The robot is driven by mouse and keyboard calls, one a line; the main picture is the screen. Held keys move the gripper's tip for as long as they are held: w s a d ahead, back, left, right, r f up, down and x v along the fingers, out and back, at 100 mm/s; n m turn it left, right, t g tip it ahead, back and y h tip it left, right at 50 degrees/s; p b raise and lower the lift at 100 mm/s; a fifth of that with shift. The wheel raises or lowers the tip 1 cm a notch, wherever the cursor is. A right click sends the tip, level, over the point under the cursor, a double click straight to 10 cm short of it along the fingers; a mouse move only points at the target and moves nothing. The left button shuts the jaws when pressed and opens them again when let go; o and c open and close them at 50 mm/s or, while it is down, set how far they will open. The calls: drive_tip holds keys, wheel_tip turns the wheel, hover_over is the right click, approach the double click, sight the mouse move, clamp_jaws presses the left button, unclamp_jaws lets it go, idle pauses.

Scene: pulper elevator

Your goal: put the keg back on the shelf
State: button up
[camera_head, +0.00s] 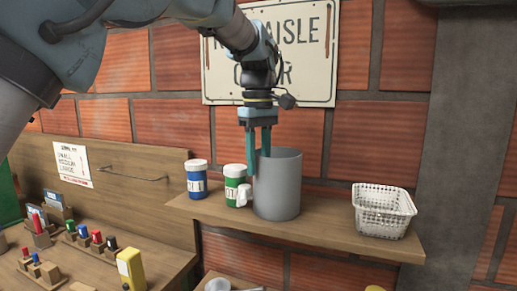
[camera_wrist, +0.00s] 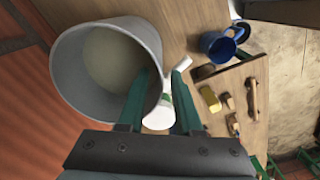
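The keg, a grey open-topped cylinder (camera_head: 278,186), stands upright on the wooden wall shelf (camera_head: 325,232). In the wrist view the keg (camera_wrist: 88,65) shows its open mouth and pale inside. My gripper (camera_head: 259,160) points down at the keg's left rim. One finger reaches over the mouth and seems to dip inside; the other is outside the wall. In the wrist view the fingers (camera_wrist: 166,72) are apart, with the rim's edge near the gap. Whether either finger touches the wall cannot be told.
A blue jar (camera_head: 197,184) and a green jar (camera_head: 234,186), both white-lidded, stand left of the keg, the green one close by. A white basket (camera_head: 383,211) is at the shelf's right end. Bare shelf lies between keg and basket. A brick wall is behind.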

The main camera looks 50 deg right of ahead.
wheel_tip(320, 180, up, 12)
drive_tip(key=shift+b, duration=0.45)
drive_tip(key=shift+w, duration=0.1)
drive_tip(key=w+a+f+n, duration=0.1)
drive_tip(key=w+a+f, duration=0.35)
drive_tip(key=w, duration=0.35)
drive_tip(key=w+a+f, duration=0.3)
drive_tip(key=w+a, duration=0.2)
drive_tip(key=w, duration=0.4)
drive_tip(key=w+a+f, duration=0.4)
drive_tip(key=a, duration=0.2)
drive_tip(key=w+a+f, duration=0.3)
drive_tip(key=w+a, duration=0.1)
drive_tip(key=a, duration=0.3)
drive_tip(key=a+f+t, duration=0.1)
drive_tip(key=a+f, duration=0.4)
drive_tip(key=a, duration=0.3)
drive_tip(key=a+f, duration=0.4)
drive_tip(key=a, duration=0.5)
drive_tip(key=s+a+f, duration=0.4)
drive_tip(key=a, duration=0.2)
drive_tip(key=s+a+f, duration=0.4)
drive_tip(key=s+a, duration=0.1)
drive_tip(key=a, duration=0.2)
drive_tip(key=shift+s+a+t, duration=0.2)
drive_tip(key=shift+a+t, duration=0.05)
drive_tip(key=shift+t, duration=0.05)
